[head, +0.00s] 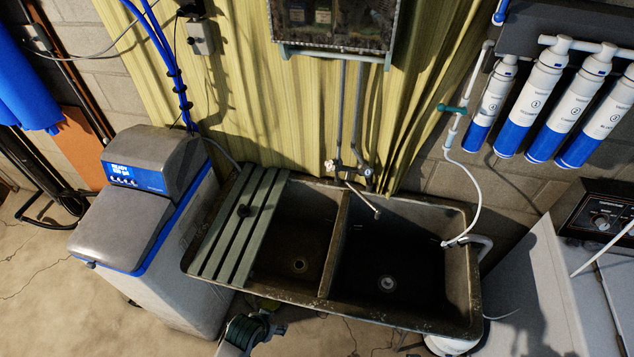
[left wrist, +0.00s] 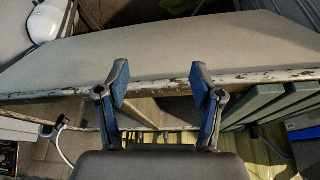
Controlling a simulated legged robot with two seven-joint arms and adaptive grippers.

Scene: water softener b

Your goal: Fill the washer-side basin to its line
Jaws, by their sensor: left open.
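The double sink stands against the wall in the head view. Its right basin (head: 400,260), on the washer side, is dark, with no visible water; a pale drain (head: 388,283) shows in its floor. I cannot make out a fill line. The left basin (head: 290,240) has a drain too, partly under green slats (head: 235,235). My left gripper (left wrist: 158,78) is open and empty at the sink's front rim (left wrist: 50,92). My right gripper is not in view.
A grey water softener (head: 140,215) stands left of the sink, a washer (head: 535,290) right. White-blue filters (head: 540,90) hang upper right. A white tube with a green handle (head: 452,108) runs down to the right basin's rim.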

